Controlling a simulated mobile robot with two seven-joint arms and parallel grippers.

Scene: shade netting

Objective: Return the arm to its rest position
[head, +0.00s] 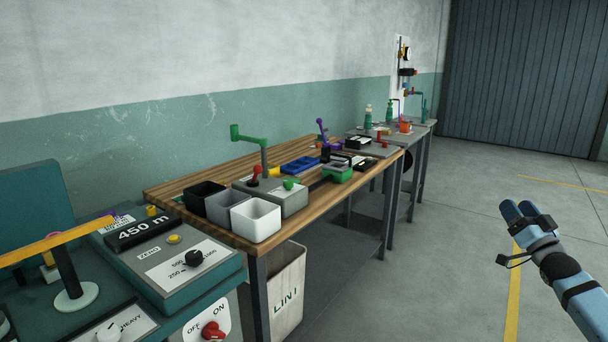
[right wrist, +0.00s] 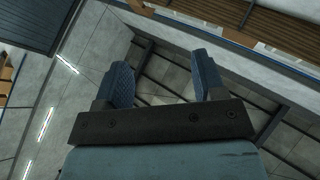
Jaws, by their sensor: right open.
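My right arm comes in from the lower right of the head view. Its blue right gripper (head: 520,212) is raised over the open floor, well to the right of the workbench and touching nothing. In the right wrist view the two blue fingers of the right gripper (right wrist: 167,82) stand apart with nothing between them. That view looks up at the ceiling and upper walls. My left gripper is not in the head view.
A wooden workbench (head: 167,194) along the wall carries a white bin (head: 256,219), a black bin and several fixtures. A teal machine (head: 165,262) with a black knob stands at the front left. A lint bin (head: 287,293) stands under the bench. The floor (head: 455,220) at right is clear.

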